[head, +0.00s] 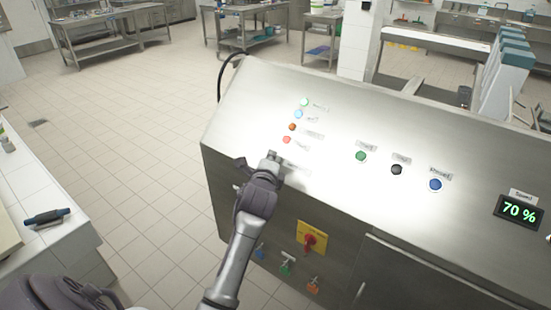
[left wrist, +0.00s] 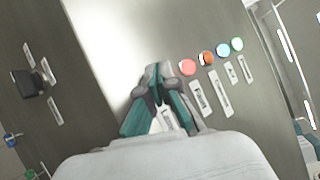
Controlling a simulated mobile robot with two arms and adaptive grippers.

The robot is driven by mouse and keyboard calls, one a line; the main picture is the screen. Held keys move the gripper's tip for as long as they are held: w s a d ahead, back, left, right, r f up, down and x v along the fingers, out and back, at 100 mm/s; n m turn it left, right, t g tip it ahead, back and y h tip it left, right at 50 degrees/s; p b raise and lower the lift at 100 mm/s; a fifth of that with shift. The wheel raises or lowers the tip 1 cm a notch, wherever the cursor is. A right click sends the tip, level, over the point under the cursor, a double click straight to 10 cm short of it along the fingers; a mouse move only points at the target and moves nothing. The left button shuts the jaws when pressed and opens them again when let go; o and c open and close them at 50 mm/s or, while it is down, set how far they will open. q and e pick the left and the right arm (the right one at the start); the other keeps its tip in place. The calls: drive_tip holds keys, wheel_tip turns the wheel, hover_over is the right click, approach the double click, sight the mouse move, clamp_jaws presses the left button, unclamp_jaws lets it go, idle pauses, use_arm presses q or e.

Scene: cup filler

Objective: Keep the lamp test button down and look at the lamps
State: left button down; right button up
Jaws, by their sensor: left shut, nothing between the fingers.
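A sloped steel control panel (head: 330,115) carries a row of round lamps: green (head: 304,102), light blue (head: 298,114), orange (head: 292,127) and red (head: 287,140). In the left wrist view the red (left wrist: 187,67), orange (left wrist: 207,58), blue (left wrist: 222,50) and green (left wrist: 237,44) lamps show clear of the fingers. Red, blue and green look bright; orange looks darker. My left gripper (head: 273,156) is shut and empty, its tips at the panel just below the red lamp. The lamp test button is hidden behind the fingers; contact or pressing cannot be told. My right gripper is not in view.
Right of the lamps are green (head: 361,156), black (head: 397,169) and blue (head: 435,184) buttons and a 70 % display (head: 519,212). A red rotary switch (head: 311,240) sits on the front face. A white tiled counter (head: 45,190) stands left, with open floor between.

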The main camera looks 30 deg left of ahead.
use_arm(q)
drive_tip(key=shift+w+f, duration=0.45)
drive_tip(key=shift+f, duration=0.1)
idle(1.1)
drive_tip(key=shift+r, duration=0.1)
drive_tip(key=shift+s+r+p, duration=0.55)
drive_tip(key=shift+p, duration=0.35)
drive_tip(key=s+r+p, duration=0.1)
drive_tip(key=r+p, duration=0.1)
drive_tip(key=s+r+p, duration=0.1)
drive_tip(key=s+p, duration=0.1)
drive_tip(key=p, duration=0.1)
drive_tip(key=shift+s+a+r, duration=0.15)
drive_tip(key=shift+s+r, duration=0.05)
drive_tip(key=shift+r, duration=0.15)
